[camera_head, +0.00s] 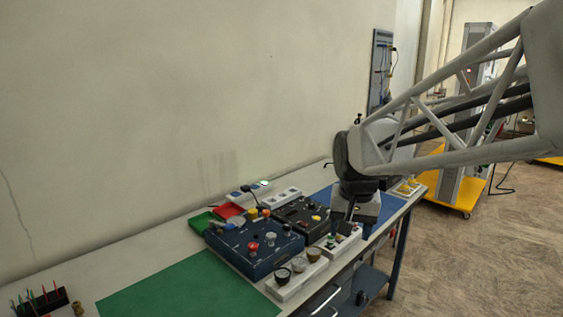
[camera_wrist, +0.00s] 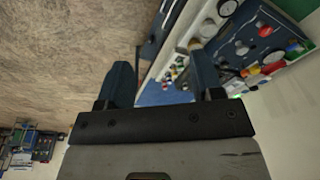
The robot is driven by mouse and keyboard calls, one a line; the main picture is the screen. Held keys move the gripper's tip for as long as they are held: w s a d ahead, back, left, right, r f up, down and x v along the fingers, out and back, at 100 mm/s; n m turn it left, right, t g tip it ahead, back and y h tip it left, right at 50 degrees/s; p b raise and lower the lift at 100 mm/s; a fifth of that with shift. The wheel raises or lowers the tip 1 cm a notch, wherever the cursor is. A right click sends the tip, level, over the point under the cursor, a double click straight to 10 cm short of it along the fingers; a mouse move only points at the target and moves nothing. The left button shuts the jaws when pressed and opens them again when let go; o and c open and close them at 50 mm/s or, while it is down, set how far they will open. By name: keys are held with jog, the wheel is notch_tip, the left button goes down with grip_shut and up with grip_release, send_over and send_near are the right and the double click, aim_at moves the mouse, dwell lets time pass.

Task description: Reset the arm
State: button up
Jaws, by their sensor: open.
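My gripper (camera_wrist: 161,78) is open in the wrist view, with its two dark fingers apart and nothing visible between them. In the head view my arm reaches in from the right, and my gripper (camera_head: 349,208) hangs at its end above the right part of the workbench (camera_head: 180,247). The larger dark blue control panel (camera_head: 255,242), with a red knob and other knobs, lies left of it. A smaller dark panel (camera_head: 301,217) is closer to it. Whether the fingertips touch anything is hard to tell at this size.
A white strip with round dials (camera_head: 299,277) lies along the front edge. Green and red trays (camera_head: 201,222) stand at the back near the wall. A green mat (camera_head: 190,293) is bare. A rack with several thin tools (camera_head: 40,301) is at the far left. Open floor (camera_head: 475,260) lies right.

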jog(key=s+d+f+n, duration=0.1)
jog(key=s+d+f, duration=0.1)
jog(key=s, duration=0.9)
jog(key=s+d+f+n+t, duration=0.1)
jog(key=s+f, duration=0.1)
jog(key=s, duration=0.9)
jog(key=shift+d+f, duration=0.35)
jog(key=shift+o, duration=0.3)
jog(key=shift+r, duration=0.1)
dwell(0.4)
